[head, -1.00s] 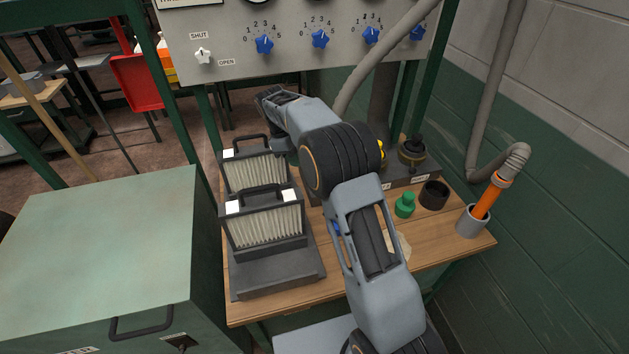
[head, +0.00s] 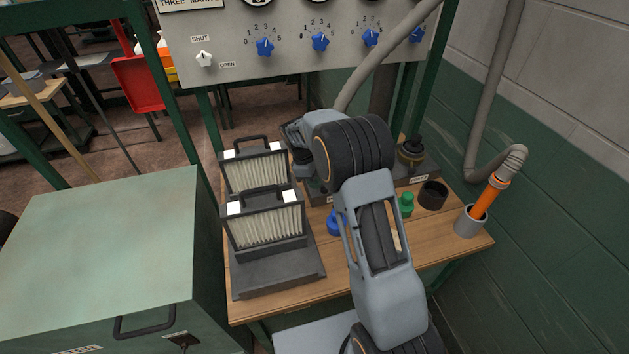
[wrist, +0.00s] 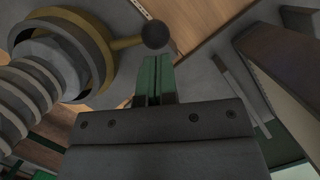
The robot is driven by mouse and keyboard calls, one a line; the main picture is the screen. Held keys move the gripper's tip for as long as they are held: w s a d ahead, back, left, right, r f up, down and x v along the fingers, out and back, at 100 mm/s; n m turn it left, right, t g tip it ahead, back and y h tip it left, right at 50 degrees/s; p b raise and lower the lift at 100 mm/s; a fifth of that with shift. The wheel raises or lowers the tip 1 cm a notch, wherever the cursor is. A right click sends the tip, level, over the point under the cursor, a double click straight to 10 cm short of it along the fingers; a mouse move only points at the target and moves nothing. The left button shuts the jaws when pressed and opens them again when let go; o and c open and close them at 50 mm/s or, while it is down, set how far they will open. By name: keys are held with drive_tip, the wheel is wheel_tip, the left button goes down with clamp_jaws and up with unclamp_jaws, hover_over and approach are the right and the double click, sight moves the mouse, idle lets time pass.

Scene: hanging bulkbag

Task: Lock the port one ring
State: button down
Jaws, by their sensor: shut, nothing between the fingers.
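In the wrist view, a brass-coloured ring (wrist: 101,45) surrounds a fitting at the upper left, with a grey ribbed hose (wrist: 45,82) at it. A short lever ending in a dark ball knob (wrist: 155,35) sticks out from the ring to the right. My gripper (wrist: 154,62) is shut and empty, its green fingertips just below the knob in the picture. I cannot tell whether they touch it. No port number is readable there. In the head view my arm hides the gripper and most of the port block (head: 400,184); one dark port (head: 411,154) shows at its right end.
Two pleated filters (head: 265,226) in a dark stand are left of my arm. A blue cap (head: 335,223), a green cap (head: 407,204), a black cup (head: 433,194) and a grey holder (head: 469,224) with an orange-ended hose are on the bench. The panel (head: 225,50) stands behind.

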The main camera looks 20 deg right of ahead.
idle(0.3)
drive_tip(key=shift+s+d+n, duration=0.25)
drive_tip(key=shift+n, duration=0.15)
drive_tip(key=shift+s+d, duration=0.1)
drive_tip(key=shift+s+d+n+t, duration=0.3)
drive_tip(key=shift+s+d+n, duration=0.15)
drive_tip(key=shift+n, duration=0.3)
drive_tip(key=shift+s+d+n+t, duration=0.3)
drive_tip(key=shift+d+n, duration=0.15)
drive_tip(key=shift+n, duration=0.3)
drive_tip(key=s+d+n+t+p, duration=0.1)
drive_tip(key=d+n+t+p, duration=0.1)
drive_tip(key=d+n, duration=0.5)
drive_tip(key=shift+p, duration=0.85)
drive_tip(key=shift+d, duration=0.2)
